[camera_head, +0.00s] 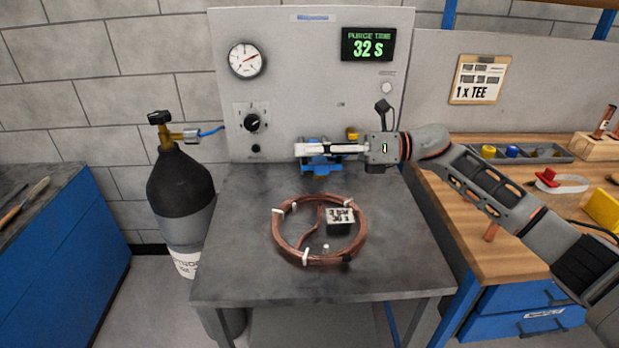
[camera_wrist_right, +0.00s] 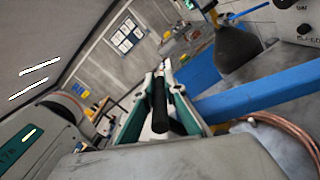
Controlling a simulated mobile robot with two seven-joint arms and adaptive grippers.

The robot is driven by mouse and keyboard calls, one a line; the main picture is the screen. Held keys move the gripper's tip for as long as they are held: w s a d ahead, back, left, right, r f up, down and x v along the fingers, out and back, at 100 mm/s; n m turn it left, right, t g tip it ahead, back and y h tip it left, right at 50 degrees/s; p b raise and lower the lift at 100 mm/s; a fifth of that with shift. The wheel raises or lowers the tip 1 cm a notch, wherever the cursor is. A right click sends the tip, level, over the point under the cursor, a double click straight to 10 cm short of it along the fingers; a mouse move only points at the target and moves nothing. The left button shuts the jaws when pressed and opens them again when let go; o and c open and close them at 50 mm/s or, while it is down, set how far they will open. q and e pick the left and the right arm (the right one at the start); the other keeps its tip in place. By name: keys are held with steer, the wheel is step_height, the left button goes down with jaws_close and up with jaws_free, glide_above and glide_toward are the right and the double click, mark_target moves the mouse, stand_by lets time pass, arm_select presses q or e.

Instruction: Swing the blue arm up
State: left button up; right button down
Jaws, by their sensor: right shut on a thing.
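The blue arm (camera_head: 320,161) is part of a blue fixture low on the front of the grey panel, at the back of the grey table. It is partly hidden behind my gripper. In the right wrist view, a blue bar (camera_wrist_right: 265,91) runs off to the right, beside my fingers. My right gripper (camera_head: 300,150) reaches in from the right at the fixture. In the wrist view its fingers (camera_wrist_right: 162,85) are closed around a dark, rod-like handle (camera_wrist_right: 159,107). How the handle joins the blue bar is not clear. My left gripper is not in view.
A black-topped gas cylinder (camera_head: 181,185) stands at left. The panel (camera_head: 290,75) has a gauge and a display reading 32 s. A wooden bench (camera_head: 455,225) is at right.

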steer(key=w+r+m+b, duration=0.2)
steer(key=w+r+m, duration=0.1)
steer(key=w+r, duration=0.3)
steer(key=shift+r+m, duration=0.3)
steer(key=shift+r, duration=0.4)
steer(key=c, duration=2.1)
jaws_free()
steer(key=d, duration=1.2)
